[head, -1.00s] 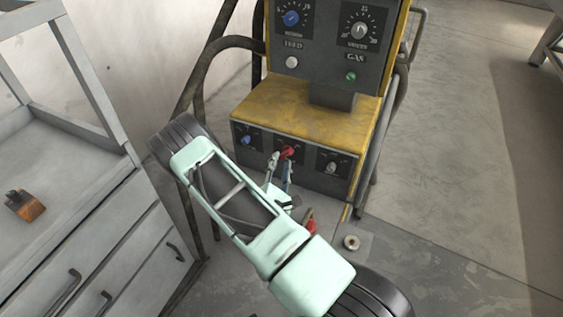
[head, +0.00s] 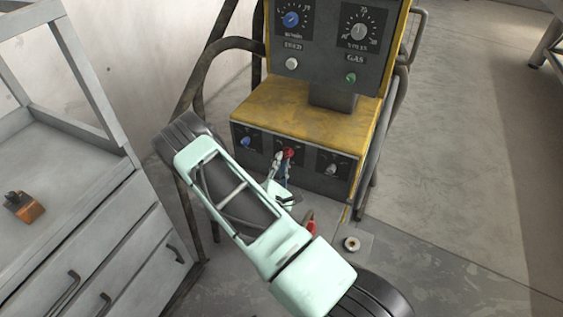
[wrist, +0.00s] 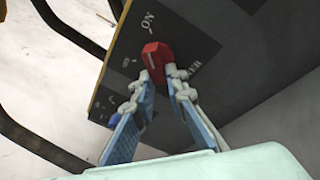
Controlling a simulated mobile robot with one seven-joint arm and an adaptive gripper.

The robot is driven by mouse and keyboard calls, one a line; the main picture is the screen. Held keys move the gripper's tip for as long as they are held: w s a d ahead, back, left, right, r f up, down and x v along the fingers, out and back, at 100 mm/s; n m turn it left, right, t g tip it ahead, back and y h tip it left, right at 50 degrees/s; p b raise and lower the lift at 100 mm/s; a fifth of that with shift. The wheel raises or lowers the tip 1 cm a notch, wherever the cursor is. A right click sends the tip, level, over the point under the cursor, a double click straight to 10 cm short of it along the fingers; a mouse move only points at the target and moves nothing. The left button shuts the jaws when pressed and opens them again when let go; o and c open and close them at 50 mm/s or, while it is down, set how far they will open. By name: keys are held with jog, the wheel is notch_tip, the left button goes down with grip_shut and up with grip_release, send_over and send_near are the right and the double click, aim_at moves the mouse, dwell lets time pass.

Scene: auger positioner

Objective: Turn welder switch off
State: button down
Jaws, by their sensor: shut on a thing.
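The welder switch is a red knob (head: 288,152) in the middle of the lower front panel of the yellow and grey welding machine (head: 300,108). In the wrist view the red knob (wrist: 155,58) has a pale line on its face, and the word ON stands above it on the panel. A smaller label at its left is not readable. My gripper (head: 281,160) is at the knob from below; in the wrist view its two fingertips (wrist: 160,76) are closed on the knob's lower part. The finger pads partly hide the panel lettering.
A blue knob (head: 247,141) and a grey knob (head: 332,168) flank the switch. A dark pipe frame (head: 203,75) runs along the machine's left. A grey drawer cabinet (head: 105,235) stands at left. Open floor (head: 460,170) lies at right.

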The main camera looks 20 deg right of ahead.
jog(key=shift+s+d+r+n+g+h+p, duration=0.1)
jog(key=shift+s+d+n+g+h+p, duration=0.15)
jog(key=shift+n+g+p, duration=1.25)
jog(key=shift+s+d+r+n+g+h+p, duration=0.1)
jog(key=shift+s+d+n+g+h+p, duration=0.15)
jog(key=shift+n+p, duration=2.4)
jog(key=shift+s+d+r+n+g+h+p, duration=0.2)
jog(key=shift+n+g+p, duration=0.75)
jog(key=shift+n, duration=2.3)
jog(key=shift+f, duration=0.1)
jog(key=c, duration=1.9)
grip_release()
jog(key=shift+c, duration=0.2)
jog(key=shift+a, duration=0.15)
